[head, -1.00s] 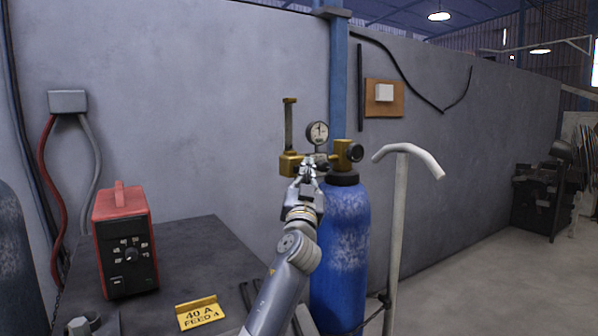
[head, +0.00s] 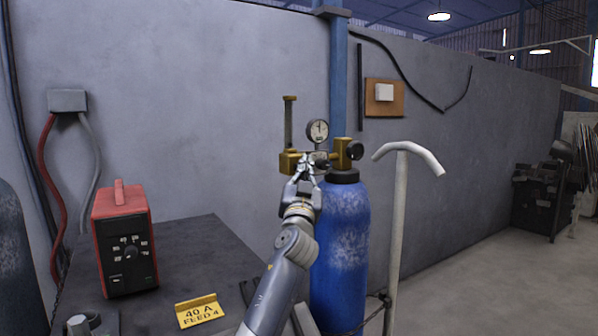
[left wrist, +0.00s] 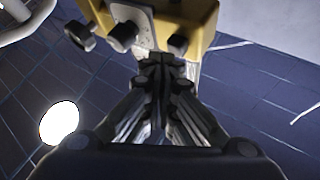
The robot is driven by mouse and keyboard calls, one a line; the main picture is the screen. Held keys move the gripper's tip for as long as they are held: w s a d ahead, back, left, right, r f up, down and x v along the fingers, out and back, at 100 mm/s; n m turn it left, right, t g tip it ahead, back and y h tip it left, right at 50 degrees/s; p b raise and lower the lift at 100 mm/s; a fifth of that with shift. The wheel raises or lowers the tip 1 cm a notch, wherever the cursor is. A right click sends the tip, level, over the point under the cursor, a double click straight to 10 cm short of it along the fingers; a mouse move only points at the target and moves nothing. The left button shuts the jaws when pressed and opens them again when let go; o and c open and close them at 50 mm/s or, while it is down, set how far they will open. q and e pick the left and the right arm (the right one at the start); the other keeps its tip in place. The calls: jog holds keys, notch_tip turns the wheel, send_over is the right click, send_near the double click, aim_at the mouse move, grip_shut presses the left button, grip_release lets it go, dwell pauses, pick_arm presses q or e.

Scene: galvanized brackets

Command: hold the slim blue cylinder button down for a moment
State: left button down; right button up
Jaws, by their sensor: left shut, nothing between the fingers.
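The slim blue cylinder (head: 342,250) stands beside the table, with a brass valve and regulator (head: 289,162) and a round gauge (head: 317,131) on top. In the left wrist view the brass body (left wrist: 203,18) carries a pale plate (left wrist: 146,20) with several dark knobs or buttons, one of them (left wrist: 178,43) right by my fingertips. I cannot tell which one is the button or whether it is pressed. My left gripper (head: 307,158) is shut and empty, its tips at the front of the regulator; it also shows in the left wrist view (left wrist: 166,62). Contact is unclear.
A red welding box (head: 124,243) and a yellow sign (head: 199,311) are on the dark table (head: 190,245) at left. A pale T-shaped handle (head: 398,200) stands right of the cylinder. The grey wall is close behind.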

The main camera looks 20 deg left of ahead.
pick_arm(q)
jog(key=shift+w+a+b, duration=0.3)
jog(key=shift+a+b, duration=0.05)
jog(key=shift+a, duration=0.1)
dwell(0.9)
dwell(1.4)
jog(key=shift+s+d, duration=0.1)
jog(key=shift+d, duration=0.05)
jog(key=shift+s+d, duration=0.5)
jog(key=shift+d, duration=0.1)
jog(key=shift+d, duration=0.1)
jog(key=s+d, duration=0.1)
jog(key=d, duration=0.1)
jog(key=s+d, duration=0.1)
jog(key=s, duration=0.1)
jog(key=shift+d, duration=0.4)
